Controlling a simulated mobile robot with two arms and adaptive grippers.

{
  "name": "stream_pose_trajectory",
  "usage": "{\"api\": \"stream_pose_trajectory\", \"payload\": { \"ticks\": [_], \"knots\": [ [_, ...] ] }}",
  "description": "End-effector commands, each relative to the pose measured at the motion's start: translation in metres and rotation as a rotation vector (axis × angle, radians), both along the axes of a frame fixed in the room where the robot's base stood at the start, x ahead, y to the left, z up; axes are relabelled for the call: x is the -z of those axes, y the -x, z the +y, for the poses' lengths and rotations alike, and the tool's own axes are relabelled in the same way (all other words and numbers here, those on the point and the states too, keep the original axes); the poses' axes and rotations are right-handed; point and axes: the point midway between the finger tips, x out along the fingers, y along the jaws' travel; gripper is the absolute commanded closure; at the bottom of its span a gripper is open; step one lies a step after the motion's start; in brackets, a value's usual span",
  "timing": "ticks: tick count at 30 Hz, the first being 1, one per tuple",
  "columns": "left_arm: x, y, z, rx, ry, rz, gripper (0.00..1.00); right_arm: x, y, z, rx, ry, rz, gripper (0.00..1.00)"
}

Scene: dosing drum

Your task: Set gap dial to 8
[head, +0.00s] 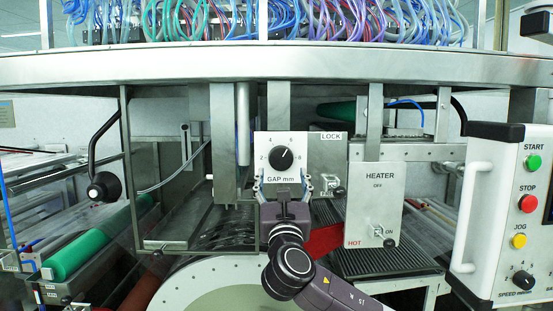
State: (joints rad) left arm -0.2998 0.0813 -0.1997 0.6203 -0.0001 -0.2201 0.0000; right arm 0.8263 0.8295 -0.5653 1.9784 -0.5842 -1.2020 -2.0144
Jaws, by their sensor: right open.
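The gap dial (281,158) is a round black knob on a white plate marked "GAP mm" (281,180), with numbers around it. Its pale pointer mark seems to point up and to the right, near the 6, but it is small. My right gripper (283,184) is just below the dial, in front of the plate's lower part. Its fingers are spread, one at each side of the plate, with nothing between them that I can see held. Whether the fingers touch the plate I cannot tell. My left gripper is not in view.
A LOCK switch box (331,165) is close to the right of the dial plate. A HEATER panel (375,207) with an ON switch hangs farther right. A control box (508,210) with buttons stands at the right edge. A black-knobbed lever (104,186) is at left.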

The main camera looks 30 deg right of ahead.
Motion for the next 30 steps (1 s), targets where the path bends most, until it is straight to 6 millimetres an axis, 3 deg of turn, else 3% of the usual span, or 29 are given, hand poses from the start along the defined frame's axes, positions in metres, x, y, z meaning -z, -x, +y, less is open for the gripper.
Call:
{"api": "stream_pose_trajectory", "payload": {
  "ticks": [3, 9, 21, 30],
  "knots": [
    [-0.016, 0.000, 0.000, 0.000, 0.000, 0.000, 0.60, -0.013, -0.017, -0.011, 0.003, -0.001, 0.002, 0.35],
    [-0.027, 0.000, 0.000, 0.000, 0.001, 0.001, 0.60, -0.020, -0.037, -0.022, 0.000, -0.003, 0.001, 0.35],
    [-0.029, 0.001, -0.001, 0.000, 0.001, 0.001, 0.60, -0.020, -0.043, -0.026, -0.002, -0.003, 0.000, 0.35],
    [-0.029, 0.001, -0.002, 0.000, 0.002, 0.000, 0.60, -0.020, -0.043, -0.026, -0.002, -0.003, 0.000, 0.69]
  ]
}}
